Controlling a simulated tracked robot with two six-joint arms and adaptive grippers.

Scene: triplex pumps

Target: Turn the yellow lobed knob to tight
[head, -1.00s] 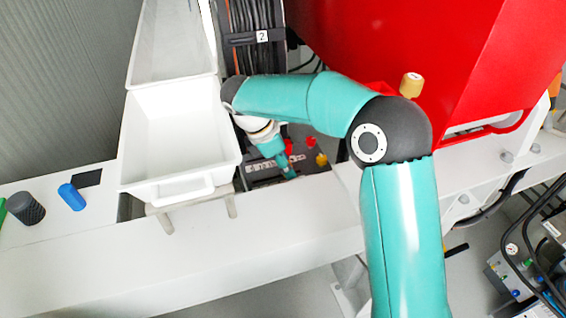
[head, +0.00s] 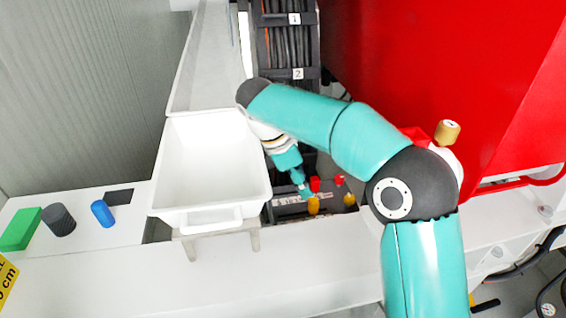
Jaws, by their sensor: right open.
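Two small yellow knobs show in the dark recess beyond the white beam: the left yellow knob (head: 313,205) and the right yellow knob (head: 349,199). They are too small to make out lobes or to tell which is the task's knob. My right gripper (head: 305,191) reaches down into the recess, open, close beside the left yellow knob. I cannot tell whether it touches the knob. Two red knobs, the left one (head: 315,184) and the right one (head: 339,181), sit just behind the yellow ones. My left gripper is not in view.
A white bin (head: 212,217) stands left of the recess. A red housing (head: 400,60) rises behind my right arm, with a brass-coloured cap (head: 447,132) nearby. A green block (head: 20,229), dark cylinder (head: 58,220) and blue cylinder (head: 103,213) stand at left. The front beam (head: 200,275) is clear.

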